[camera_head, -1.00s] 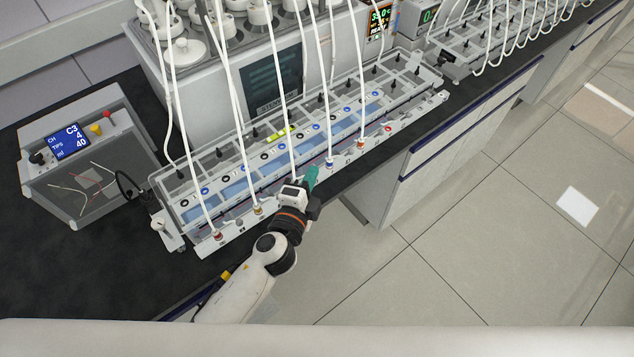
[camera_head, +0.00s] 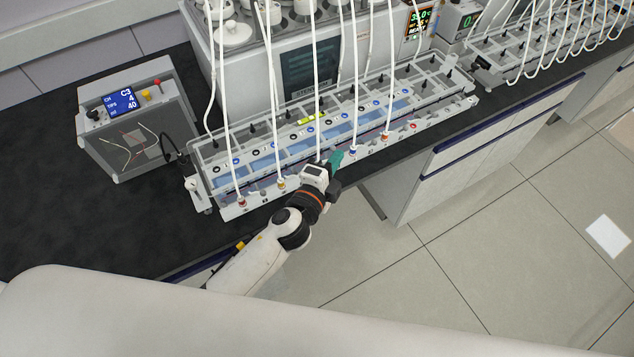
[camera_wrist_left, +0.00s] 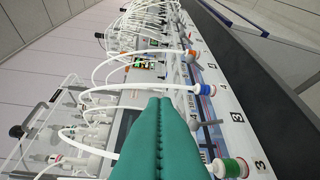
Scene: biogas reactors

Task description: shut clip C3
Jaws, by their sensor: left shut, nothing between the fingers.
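My left gripper (camera_head: 335,159) has teal fingers, shut and empty, at the front edge of the long numbered rail (camera_head: 262,199). Its fingers (camera_wrist_left: 160,103) fill the lower middle of the left wrist view. Beside them there, a green-ringed white fitting (camera_wrist_left: 230,168) sits near the number 3. A blue-ringed fitting (camera_wrist_left: 204,89) is farther up the rail. A grey round-ended lever (camera_wrist_left: 193,124) stands between them; I cannot tell whether it is clip C3 or whether it is shut. In the head view, the blue-ringed fitting (camera_head: 352,151) is just right of the fingers. My right gripper is not in view.
White tubes rise from the rail to the vessels (camera_head: 232,35) behind. A grey box (camera_head: 155,135) with a blue screen reading C3 (camera_head: 121,101) stands at the left. A second rail unit (camera_head: 520,45) is at the back right.

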